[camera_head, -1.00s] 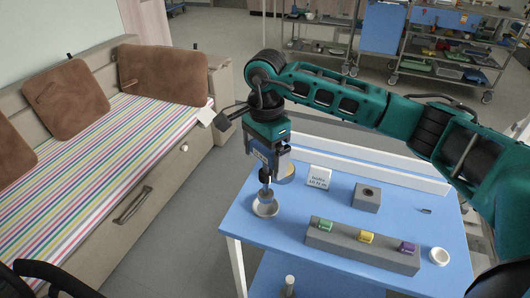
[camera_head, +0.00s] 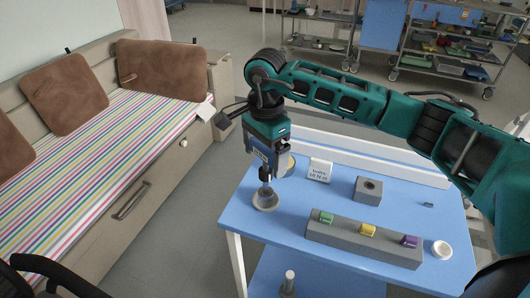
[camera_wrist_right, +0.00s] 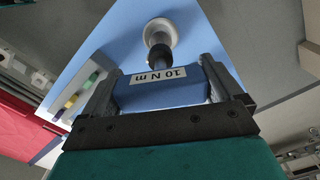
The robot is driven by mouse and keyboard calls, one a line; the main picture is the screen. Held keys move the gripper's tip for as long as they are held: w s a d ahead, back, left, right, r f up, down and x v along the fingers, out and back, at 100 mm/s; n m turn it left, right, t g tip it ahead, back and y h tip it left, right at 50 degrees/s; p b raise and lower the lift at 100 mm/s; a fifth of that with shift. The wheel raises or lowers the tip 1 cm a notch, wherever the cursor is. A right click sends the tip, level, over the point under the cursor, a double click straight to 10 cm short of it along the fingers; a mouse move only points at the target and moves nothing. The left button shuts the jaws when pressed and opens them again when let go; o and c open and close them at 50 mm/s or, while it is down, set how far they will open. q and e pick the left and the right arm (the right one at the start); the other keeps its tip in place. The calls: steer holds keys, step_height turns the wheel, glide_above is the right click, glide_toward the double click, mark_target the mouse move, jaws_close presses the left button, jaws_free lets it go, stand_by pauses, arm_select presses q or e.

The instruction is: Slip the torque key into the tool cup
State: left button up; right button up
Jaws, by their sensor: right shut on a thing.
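My right gripper (camera_head: 268,163) is shut on the torque key, a blue block with a white "10 N m" label (camera_wrist_right: 161,76) and a dark shaft below. In the head view the key's shaft (camera_head: 265,190) points down at a pale round cup (camera_head: 265,205) near the table's left edge. In the wrist view the shaft lines up with the round white rim (camera_wrist_right: 174,38). Whether the tip is inside the rim or just above it I cannot tell. My left gripper is out of view.
The blue table (camera_head: 300,247) also holds a small sign (camera_head: 320,170), a grey block with a hole (camera_head: 368,190), a long grey rack (camera_head: 340,239) with green, yellow and purple pieces, and a white cup (camera_head: 442,250). A striped bench (camera_head: 110,155) stands left.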

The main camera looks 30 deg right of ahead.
steer(key=shift+f+b, duration=0.45)
steer(key=shift+f, duration=0.4)
steer(key=shift+f+b, duration=0.15)
steer(key=shift+b, duration=0.2)
steer(key=o, duration=1.4)
steer(key=shift+o, duration=0.2)
